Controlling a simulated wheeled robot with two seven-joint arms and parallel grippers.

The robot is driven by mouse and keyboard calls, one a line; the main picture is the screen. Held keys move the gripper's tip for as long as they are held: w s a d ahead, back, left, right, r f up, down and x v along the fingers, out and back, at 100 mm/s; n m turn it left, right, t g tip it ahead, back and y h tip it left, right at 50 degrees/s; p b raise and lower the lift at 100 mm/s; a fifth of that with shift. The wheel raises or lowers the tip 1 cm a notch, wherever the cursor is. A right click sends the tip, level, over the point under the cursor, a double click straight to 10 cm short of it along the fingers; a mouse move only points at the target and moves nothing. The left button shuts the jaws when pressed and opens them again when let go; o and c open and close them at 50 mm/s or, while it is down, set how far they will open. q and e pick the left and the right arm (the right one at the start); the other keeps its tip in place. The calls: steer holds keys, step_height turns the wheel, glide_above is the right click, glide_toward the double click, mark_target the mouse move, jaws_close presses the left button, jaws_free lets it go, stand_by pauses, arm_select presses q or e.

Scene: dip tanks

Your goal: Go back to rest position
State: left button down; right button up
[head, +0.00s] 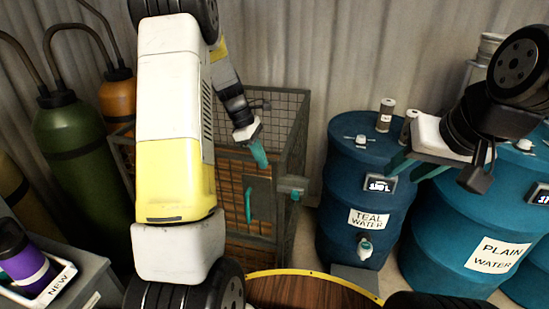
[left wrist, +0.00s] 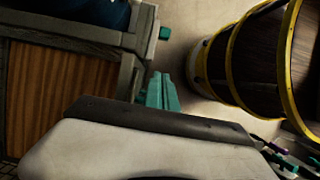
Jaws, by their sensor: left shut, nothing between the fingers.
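My left gripper (head: 258,154) hangs in front of the wire-topped crate near the middle of the head view. Its teal fingers are closed together and empty. They also show closed in the left wrist view (left wrist: 162,91), beside the crate's grey corner post. My right gripper (head: 411,167) is at the right, in front of the blue drums. Its two teal fingers stand apart with nothing visible between them. My left arm's white and yellow link hides part of the crate.
The wood-sided crate (head: 292,140) stands behind the left gripper. The teal water drum (head: 350,190) and plain water drum (head: 450,235) stand at the right. A yellow-rimmed wooden tub (head: 376,297) is at the bottom. Green (head: 75,150) and orange (head: 117,100) cylinders stand at the left.

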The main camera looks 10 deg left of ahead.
arm_select(q)
steer(key=s+d+r+m+t+y, duration=0.1)
steer(key=s+d+r+m+t, duration=0.2)
steer(key=s+r+m, duration=0.85)
steer(key=s+r+m+t, duration=0.1)
steer(key=s+r+m, duration=0.2)
steer(key=s, duration=0.4)
steer(key=s+d+r+m+t+y, duration=0.1)
steer(key=s+r+m+t, duration=0.1)
steer(key=s, duration=0.4)
step_height(320, 180, up, 2)
steer(key=shift+s+d+m, duration=0.2)
steer(key=shift+s+m, duration=0.2)
steer(key=shift+m, duration=0.45)
steer(key=shift+a, duration=0.1)
